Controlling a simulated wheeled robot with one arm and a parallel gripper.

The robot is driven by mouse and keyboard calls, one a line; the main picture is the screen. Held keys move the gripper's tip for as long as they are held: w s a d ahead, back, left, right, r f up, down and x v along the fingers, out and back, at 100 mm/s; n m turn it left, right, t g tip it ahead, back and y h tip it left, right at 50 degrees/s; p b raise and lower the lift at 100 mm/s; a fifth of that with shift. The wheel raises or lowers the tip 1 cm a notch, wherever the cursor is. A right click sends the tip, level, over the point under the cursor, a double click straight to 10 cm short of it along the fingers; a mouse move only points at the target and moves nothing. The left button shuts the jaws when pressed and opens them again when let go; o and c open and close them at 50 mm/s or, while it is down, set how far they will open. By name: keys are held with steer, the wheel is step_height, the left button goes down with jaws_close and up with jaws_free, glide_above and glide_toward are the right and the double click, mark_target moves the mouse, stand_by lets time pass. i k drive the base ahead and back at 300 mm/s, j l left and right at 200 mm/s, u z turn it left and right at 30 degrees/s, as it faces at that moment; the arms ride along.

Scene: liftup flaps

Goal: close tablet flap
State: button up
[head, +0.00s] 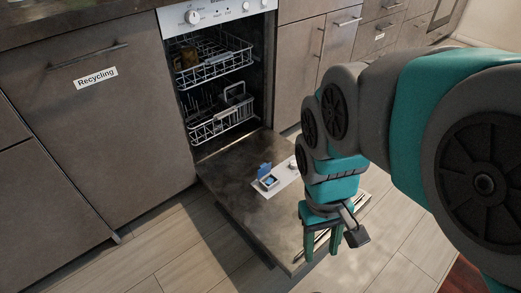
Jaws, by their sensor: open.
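The dishwasher door (235,172) is folded down flat above the floor. On its inner face sits a light detergent panel with a tablet compartment (269,183) that shows blue inside. The small blue tablet flap (264,169) stands raised at the far left edge of this compartment. My gripper (322,256) points down over the right front part of the door, to the right of and nearer than the flap. Its two fingers are apart with nothing between them. It does not touch the flap.
A round cap (292,164) sits on the same panel, right of the compartment. Two wire racks (215,68) are inside the dishwasher. A cabinet front labelled Recycling (95,78) stands at left. The wooden floor (165,240) in front is clear.

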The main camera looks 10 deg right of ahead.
mark_target(265, 168)
steer(key=i+j+z, duration=0.1)
steer(key=j+z, duration=0.15)
steer(key=i+j+z, duration=0.2)
steer(key=j, duration=0.25)
steer(key=j+z, duration=0.25)
steer(key=j, duration=0.15)
steer(key=i+j+z, duration=0.15)
steer(key=j, duration=0.15)
